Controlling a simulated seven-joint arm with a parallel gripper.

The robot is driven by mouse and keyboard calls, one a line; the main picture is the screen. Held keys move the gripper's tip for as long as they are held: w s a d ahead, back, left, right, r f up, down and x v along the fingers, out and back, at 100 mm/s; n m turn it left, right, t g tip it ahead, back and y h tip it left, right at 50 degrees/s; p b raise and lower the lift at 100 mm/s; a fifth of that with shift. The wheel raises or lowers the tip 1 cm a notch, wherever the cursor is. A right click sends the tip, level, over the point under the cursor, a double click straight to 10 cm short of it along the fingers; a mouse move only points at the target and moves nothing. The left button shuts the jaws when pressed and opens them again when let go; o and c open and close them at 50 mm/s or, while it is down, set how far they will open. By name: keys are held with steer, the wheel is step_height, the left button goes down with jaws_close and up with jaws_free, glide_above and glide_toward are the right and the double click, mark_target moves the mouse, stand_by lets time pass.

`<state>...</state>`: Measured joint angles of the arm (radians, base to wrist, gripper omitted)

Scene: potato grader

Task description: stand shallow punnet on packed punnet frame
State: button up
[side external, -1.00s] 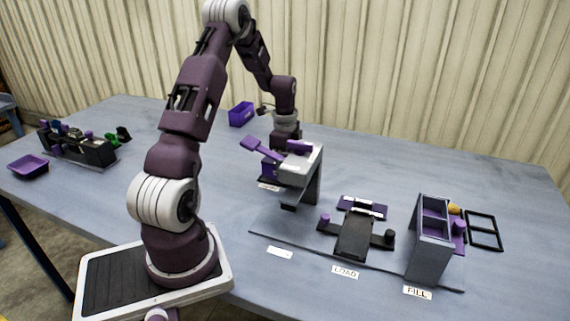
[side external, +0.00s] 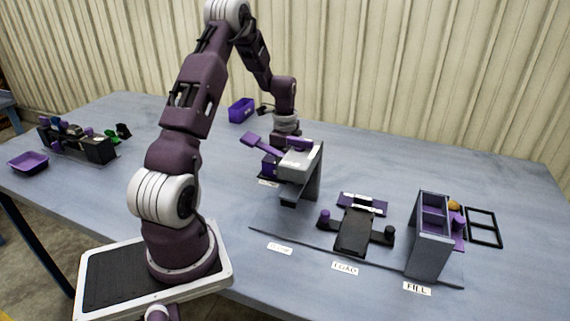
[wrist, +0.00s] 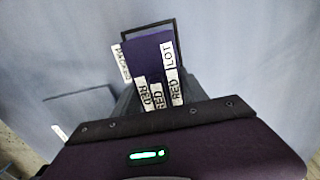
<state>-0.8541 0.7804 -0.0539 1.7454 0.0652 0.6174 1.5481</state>
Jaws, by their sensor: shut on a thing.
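My gripper (wrist: 150,155) shows in the wrist view as a dark purple body with a green light; its fingertips are hidden. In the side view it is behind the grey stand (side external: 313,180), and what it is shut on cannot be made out. Ahead of it a purple panel (wrist: 148,50) lies within a dark frame (wrist: 151,24) beside a PACKED label (wrist: 121,63). I cannot tell whether the panel is a punnet resting on that frame or above it. A purple block (side external: 268,165) shows left of the stand. A shallow purple tray (side external: 28,162) lies at the far left.
RED labels and a LOT label (wrist: 168,54) lie ahead of my gripper. A black cradle (side external: 354,230) stands by LOAD, and a grey divided bin (side external: 430,240) by FILL. A deeper purple box (side external: 241,111) stands behind.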

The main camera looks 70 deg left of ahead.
stand_by(0.4)
steer(key=o, duration=1.4)
steer(key=shift+o, duration=0.2)
steer(key=shift+r, duration=4.45)
